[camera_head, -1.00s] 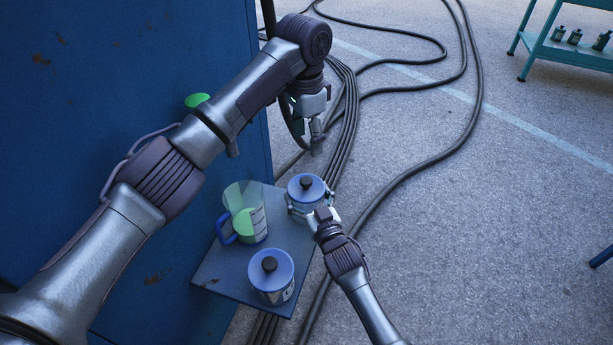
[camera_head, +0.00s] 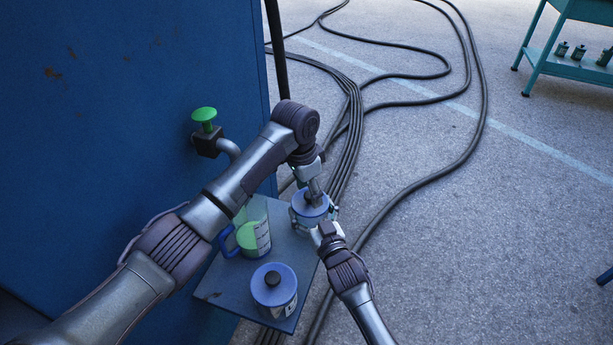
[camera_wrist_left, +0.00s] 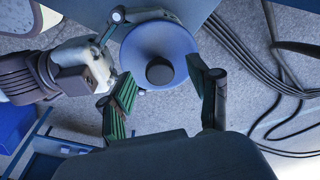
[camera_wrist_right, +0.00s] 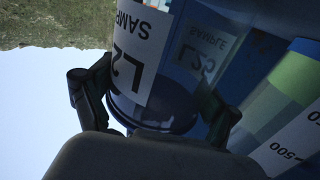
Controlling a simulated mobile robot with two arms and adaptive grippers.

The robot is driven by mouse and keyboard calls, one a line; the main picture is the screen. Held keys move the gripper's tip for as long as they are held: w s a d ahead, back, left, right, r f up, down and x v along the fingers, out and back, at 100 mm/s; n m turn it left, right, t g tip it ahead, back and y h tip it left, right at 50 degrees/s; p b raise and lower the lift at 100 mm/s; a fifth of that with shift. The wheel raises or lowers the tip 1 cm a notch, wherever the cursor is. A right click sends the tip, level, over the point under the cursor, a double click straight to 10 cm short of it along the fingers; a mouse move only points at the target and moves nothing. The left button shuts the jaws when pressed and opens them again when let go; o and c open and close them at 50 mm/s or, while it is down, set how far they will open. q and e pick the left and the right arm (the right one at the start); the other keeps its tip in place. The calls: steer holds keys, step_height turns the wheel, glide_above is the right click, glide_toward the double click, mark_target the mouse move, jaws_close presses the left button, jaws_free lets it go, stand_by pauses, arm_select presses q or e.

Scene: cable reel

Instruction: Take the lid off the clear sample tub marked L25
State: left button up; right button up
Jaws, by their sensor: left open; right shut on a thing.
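The held sample tub (camera_wrist_right: 150,105) has a clear body and a label reading "SAMP" and "L2", partly cut off; an "L25" label shows behind or through it. Its blue lid (camera_head: 300,211) is on, with a dark knob (camera_wrist_left: 160,71). My right gripper (camera_head: 312,222) is shut around the tub, one finger on each side in the right wrist view. My left gripper (camera_wrist_left: 165,92) is open over the lid, its green-padded fingers apart near the knob, not touching it as far as I can see. In the head view the left gripper (camera_head: 313,189) partly hides the lid.
A second blue-lidded tub (camera_head: 284,298) stands at the near end of the small shelf (camera_head: 222,288). A clear jug with a blue handle (camera_head: 226,238) stands beside the tubs. A blue cabinet wall (camera_head: 120,120) with a green-knobbed valve (camera_head: 205,116) rises at left. Cables cross the floor.

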arm_select(q)
steer(key=shift+w+d+f, duration=0.1)
steer(key=shift+f, duration=0.55)
jaws_close()
steer(key=shift+r, duration=0.2)
stand_by(0.5)
steer(key=shift+r, duration=0.95)
steer(key=shift+r, duration=2)
arm_select(e)
steer(key=o, duration=1.4)
